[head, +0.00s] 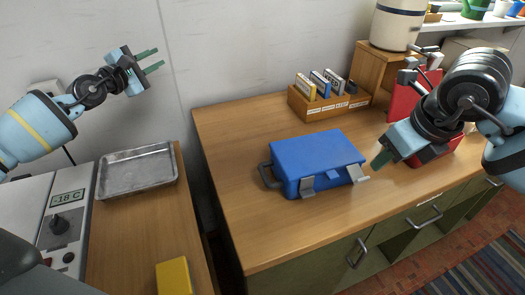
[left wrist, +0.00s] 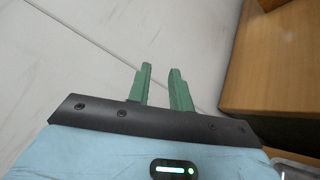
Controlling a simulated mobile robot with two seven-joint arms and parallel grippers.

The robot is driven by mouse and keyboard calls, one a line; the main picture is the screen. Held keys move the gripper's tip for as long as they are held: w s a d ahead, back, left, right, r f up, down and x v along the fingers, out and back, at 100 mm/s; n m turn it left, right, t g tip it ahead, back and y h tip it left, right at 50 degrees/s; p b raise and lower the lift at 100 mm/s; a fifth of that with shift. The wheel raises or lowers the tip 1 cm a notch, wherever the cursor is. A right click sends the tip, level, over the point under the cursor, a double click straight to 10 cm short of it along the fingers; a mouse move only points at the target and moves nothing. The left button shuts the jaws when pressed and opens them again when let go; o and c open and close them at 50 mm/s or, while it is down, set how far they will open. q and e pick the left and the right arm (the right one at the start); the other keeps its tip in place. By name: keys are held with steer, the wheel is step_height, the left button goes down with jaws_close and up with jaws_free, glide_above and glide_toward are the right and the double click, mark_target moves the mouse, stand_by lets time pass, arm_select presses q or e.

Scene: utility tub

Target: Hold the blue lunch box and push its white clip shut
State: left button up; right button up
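The blue lunch box (head: 315,157) lies on the wooden counter (head: 240,225), with a dark handle on its left side. Its front has a grey clip (head: 308,187) at the left, a blue latch (head: 333,176) in the middle and a whitish clip (head: 358,174) at the right corner, sticking outward.
A wooden organizer (head: 325,105) with upright items stands behind the box. A red object (head: 403,103) is partly hidden behind my right arm. A metal tray (head: 137,170) and a yellow block (head: 174,277) lie on the left surface, across a gap. The counter's left front is clear.

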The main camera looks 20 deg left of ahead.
arm_select(q)
steer(key=d+r+m+g+h, duration=0.2)
steer(key=d+r+m+h, duration=0.3)
steer(key=d, duration=0.8)
steer(key=m+g+y, duration=0.8)
steer(key=g, duration=0.8)
glide_above(264, 174)
steer(key=f, duration=1.7)
steer(key=shift+w+d, duration=0.1)
steer(key=shift+w, duration=0.1)
steer(key=shift+s+f+y, duration=0.2)
steer(key=shift+f+y, duration=0.2)
steer(key=shift+f, duration=3.9)
